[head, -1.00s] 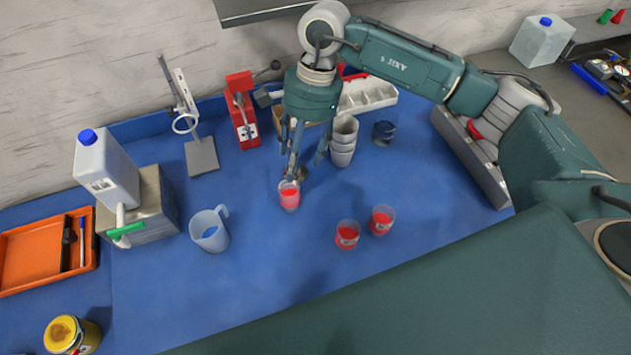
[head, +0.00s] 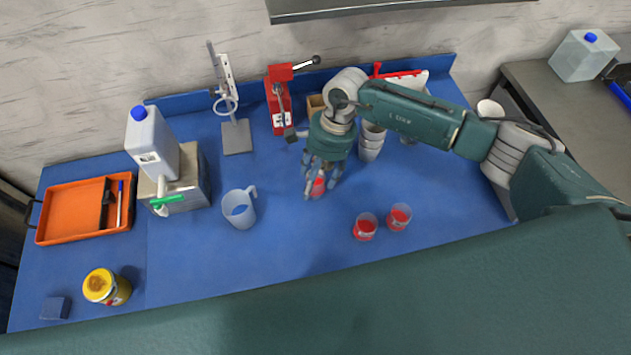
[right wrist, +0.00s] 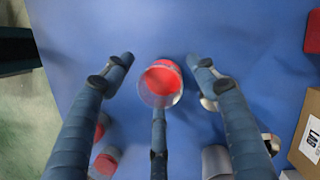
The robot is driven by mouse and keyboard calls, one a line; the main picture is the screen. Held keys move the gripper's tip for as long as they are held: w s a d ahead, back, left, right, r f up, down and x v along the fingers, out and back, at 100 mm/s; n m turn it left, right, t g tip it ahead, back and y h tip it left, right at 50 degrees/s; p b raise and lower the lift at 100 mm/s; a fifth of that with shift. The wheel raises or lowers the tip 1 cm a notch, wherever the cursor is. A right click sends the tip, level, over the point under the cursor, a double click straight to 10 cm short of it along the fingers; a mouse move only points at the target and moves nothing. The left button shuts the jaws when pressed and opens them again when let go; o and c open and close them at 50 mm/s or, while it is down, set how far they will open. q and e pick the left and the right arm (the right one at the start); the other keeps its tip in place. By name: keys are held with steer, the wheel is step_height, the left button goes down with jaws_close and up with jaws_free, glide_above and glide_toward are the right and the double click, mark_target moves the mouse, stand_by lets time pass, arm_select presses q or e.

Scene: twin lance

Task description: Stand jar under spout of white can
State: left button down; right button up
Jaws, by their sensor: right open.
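A clear jar with red contents (head: 318,188) stands mid-bench under my right gripper (head: 321,182). In the right wrist view this jar (right wrist: 160,84) sits between the spread fingers of the open right gripper (right wrist: 158,80), with visible gaps at both sides. Two similar red jars (head: 365,227) and (head: 399,217) stand to the right. My left gripper is out of view.
A clear jug (head: 239,209) stands between the can and my right gripper. Behind are a metal stand (head: 236,137), a red press (head: 278,105) and stacked cups (head: 371,140). An orange tray (head: 84,211) and yellow jar (head: 106,288) are at left. The front middle is clear.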

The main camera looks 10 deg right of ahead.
steer(key=shift+c, duration=0.5)
steer(key=c, duration=0.8)
steer(key=shift+c, duration=0.6)
steer(key=shift+r, duration=0.1)
